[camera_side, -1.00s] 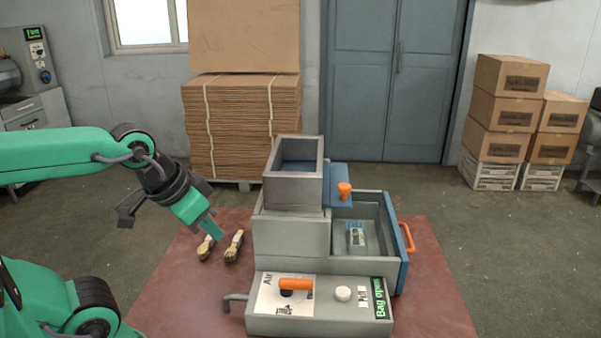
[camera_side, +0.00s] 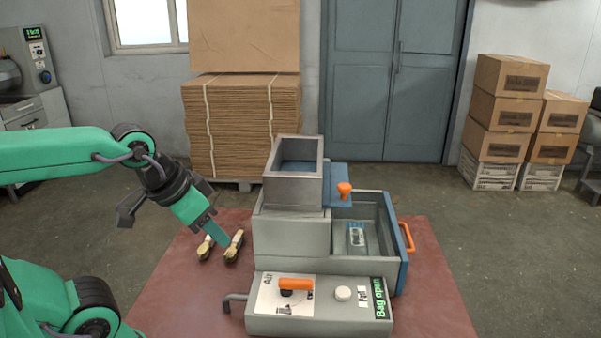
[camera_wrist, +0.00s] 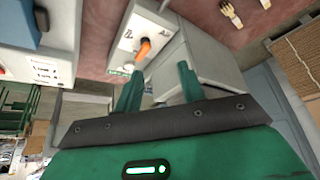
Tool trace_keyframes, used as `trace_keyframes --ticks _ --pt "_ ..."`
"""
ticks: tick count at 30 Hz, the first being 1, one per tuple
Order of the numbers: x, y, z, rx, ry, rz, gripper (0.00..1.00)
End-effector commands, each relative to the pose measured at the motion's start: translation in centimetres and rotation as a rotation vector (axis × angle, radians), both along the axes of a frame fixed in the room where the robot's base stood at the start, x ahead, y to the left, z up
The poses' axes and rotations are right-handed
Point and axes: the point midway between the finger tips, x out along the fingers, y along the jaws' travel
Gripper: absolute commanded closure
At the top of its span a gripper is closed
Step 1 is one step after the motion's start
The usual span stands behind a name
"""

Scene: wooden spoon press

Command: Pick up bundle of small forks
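Two small wooden bundles lie side by side on the red-brown table, left of the press. The left bundle (camera_side: 205,248) looks shorter, and the right bundle (camera_side: 234,247) is longer. Fork-like tines show on one bundle (camera_wrist: 231,13) at the top right of the wrist view; the other bundle (camera_wrist: 265,3) is cut off by its top edge. My gripper (camera_side: 219,240) is just above the bundles in the side view, its fingers overlapping the gap between them. In the wrist view its two green fingers (camera_wrist: 158,82) are apart with nothing held between them.
The grey press (camera_side: 292,233) with its hopper and open blue-fronted drawer (camera_side: 395,265) stands close right of the bundles. Its control box (camera_side: 320,318) with an orange lever is in front. The table (camera_side: 180,285) is clear at the front left.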

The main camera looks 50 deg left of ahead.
Motion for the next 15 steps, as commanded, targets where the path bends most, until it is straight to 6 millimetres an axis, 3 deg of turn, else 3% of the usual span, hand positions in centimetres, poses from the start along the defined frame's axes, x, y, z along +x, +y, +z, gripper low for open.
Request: trace_keyframes --ticks 5,15 --pt "0.1 0.0 1.0 0.000 -0.002 0.000 0.60" --pt "0.5 0.4 5.4 -0.002 0.014 0.021 0.60"
